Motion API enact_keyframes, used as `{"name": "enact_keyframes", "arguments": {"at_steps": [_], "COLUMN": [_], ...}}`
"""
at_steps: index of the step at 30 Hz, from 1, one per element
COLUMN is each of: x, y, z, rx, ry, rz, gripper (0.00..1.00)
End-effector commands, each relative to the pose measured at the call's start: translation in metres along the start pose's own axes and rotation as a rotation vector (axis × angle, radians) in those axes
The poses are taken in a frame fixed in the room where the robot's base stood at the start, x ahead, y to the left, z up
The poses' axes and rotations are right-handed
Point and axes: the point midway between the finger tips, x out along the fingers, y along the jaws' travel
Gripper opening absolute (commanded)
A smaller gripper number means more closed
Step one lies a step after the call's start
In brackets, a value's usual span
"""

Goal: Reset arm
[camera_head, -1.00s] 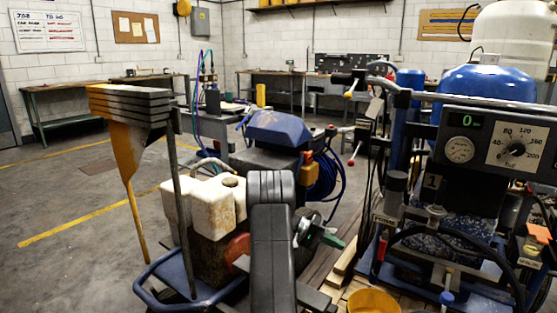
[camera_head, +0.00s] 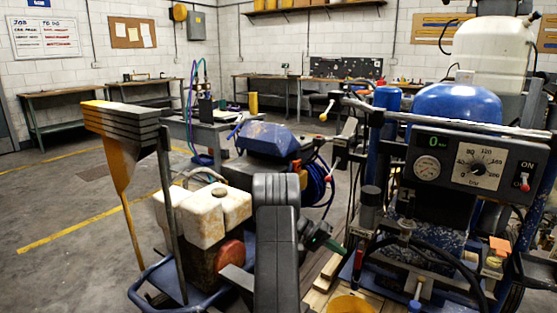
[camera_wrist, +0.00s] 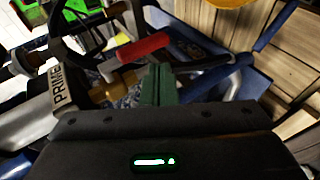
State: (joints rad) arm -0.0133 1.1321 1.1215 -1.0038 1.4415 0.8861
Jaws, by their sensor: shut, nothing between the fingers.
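My gripper (camera_head: 332,245) shows in the head view just right of my black arm, low in front of the striper machine. Its green fingers are closed together with nothing between them. In the wrist view the shut fingers (camera_wrist: 158,84) point toward a red-handled lever (camera_wrist: 143,47) and a brass fitting (camera_wrist: 108,91) beside the PRIME label (camera_wrist: 61,88). I cannot tell whether the fingertips touch anything. The line striper (camera_head: 440,215) stands at the right, with a gauge panel (camera_head: 470,163) showing 0.
A yellow bucket (camera_head: 350,304) sits low on wooden boards. A yellow-and-grey stand (camera_head: 122,150) is at left. Open floor (camera_head: 75,205) lies further left, with benches along the back walls.

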Motion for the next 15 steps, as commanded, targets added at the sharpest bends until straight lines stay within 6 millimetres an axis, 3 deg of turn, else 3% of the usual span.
{"name": "enact_keyframes", "arguments": {"at_steps": [15], "x": [-0.028], "y": [0.03], "z": [-0.011], "rx": [0.111], "ry": [0.0], "rz": [-0.363], "gripper": [0.0]}}
